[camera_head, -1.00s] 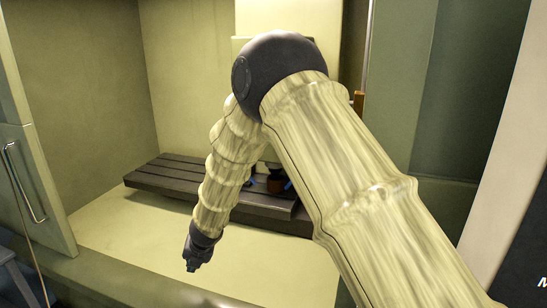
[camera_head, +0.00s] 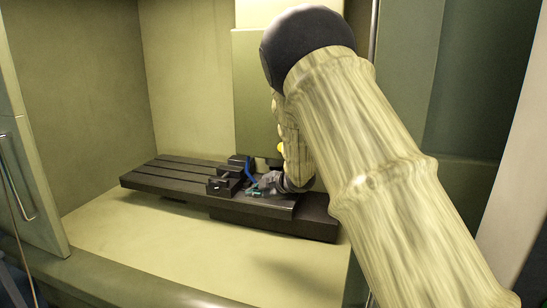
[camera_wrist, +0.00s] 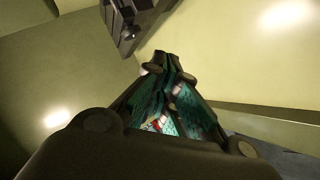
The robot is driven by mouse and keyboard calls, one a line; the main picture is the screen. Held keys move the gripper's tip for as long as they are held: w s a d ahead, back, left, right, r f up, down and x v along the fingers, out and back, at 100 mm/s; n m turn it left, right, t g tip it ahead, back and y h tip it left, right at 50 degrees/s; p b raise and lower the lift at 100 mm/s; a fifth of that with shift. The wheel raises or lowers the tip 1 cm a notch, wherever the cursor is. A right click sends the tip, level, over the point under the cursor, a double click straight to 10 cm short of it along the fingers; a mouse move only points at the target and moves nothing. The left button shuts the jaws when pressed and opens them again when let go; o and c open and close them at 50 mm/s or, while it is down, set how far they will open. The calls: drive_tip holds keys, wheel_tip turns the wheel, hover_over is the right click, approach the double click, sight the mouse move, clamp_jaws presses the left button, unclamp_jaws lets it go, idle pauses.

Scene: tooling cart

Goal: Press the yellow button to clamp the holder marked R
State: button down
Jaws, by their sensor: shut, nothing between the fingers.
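My gripper (camera_head: 256,190) is shut and empty, low over the front part of the dark slotted bed, just right of a small black fixture. In the wrist view my gripper (camera_wrist: 168,62) shows its teal-lined fingers brought together at the tips. The black fixture (camera_head: 224,186) has a block behind it and a blue part (camera_head: 250,173) beside it. A small yellow patch (camera_head: 281,148) shows at the edge of my arm; I cannot tell whether it is the button. No R mark is readable. My arm hides the right part of the bed.
The slotted bed (camera_head: 165,178) lies inside a pale cabinet with a bare floor (camera_head: 190,236) in front. A cabinet door with a handle (camera_head: 16,178) stands at the left. In the wrist view a dark fixture (camera_wrist: 122,28) lies beyond the fingertips, with a gap between.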

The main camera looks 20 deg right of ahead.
drive_tip(key=d+r+m+t+h+p, duration=0.1)
drive_tip(key=d+r+m+t+p, duration=0.1)
drive_tip(key=r, duration=0.4)
drive_tip(key=s+d+r+m+t+h+p, duration=0.1)
drive_tip(key=d+r+m+t+p, duration=0.2)
drive_tip(key=r+m+t+p, duration=0.1)
wheel_tip(320, 180, up, 3)
drive_tip(key=t+p, duration=0.1)
drive_tip(key=p, duration=0.2)
drive_tip(key=shift+f+h, duration=0.2)
drive_tip(key=shift+h, duration=0.1)
drive_tip(key=shift+d, duration=0.15)
